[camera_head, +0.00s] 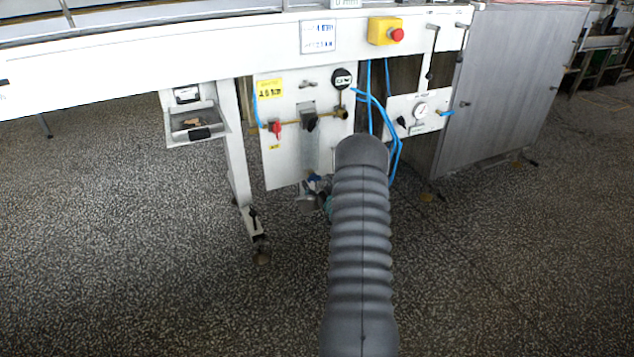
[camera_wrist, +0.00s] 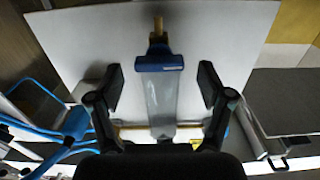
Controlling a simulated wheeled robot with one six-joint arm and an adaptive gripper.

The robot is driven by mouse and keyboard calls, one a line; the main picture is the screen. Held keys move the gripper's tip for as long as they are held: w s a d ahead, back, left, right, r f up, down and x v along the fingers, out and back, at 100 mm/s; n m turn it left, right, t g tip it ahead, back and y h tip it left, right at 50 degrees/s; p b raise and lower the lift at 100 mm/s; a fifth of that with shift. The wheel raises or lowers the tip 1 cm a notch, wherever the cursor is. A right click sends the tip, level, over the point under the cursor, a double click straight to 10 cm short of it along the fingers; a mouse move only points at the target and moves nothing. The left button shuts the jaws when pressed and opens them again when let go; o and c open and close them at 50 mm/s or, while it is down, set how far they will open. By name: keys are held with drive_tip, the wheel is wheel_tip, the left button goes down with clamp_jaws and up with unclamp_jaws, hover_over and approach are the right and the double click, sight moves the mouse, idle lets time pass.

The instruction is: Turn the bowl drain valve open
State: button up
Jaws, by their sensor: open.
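A clear bowl (camera_head: 309,152) hangs from a dark fitting on a white panel. It appears upside down in the wrist view (camera_wrist: 161,100). Its end has a blue collar, the drain valve (camera_wrist: 160,62), with a brass stem (camera_wrist: 158,25) beyond it. My gripper (camera_wrist: 161,75) is open, with one black finger on each side of the blue collar. A gap shows on both sides, and neither finger visibly touches it. In the head view my arm covers part of the space below the panel, and the gripper is only partly seen near the bowl's lower end.
The white panel (camera_head: 283,92) also carries a red knob (camera_head: 276,127) and a black dial (camera_head: 342,78). Blue hoses (camera_head: 398,140) run down beside it. A machine leg (camera_head: 238,150) stands left, a grey cabinet (camera_head: 500,85) right. Open floor lies in front.

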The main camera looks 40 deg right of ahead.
drive_tip(key=shift+w+d, duration=0.1)
drive_tip(key=shift+w, duration=0.2)
drive_tip(key=c, duration=1.2)
drive_tip(key=shift+o, duration=0.2)
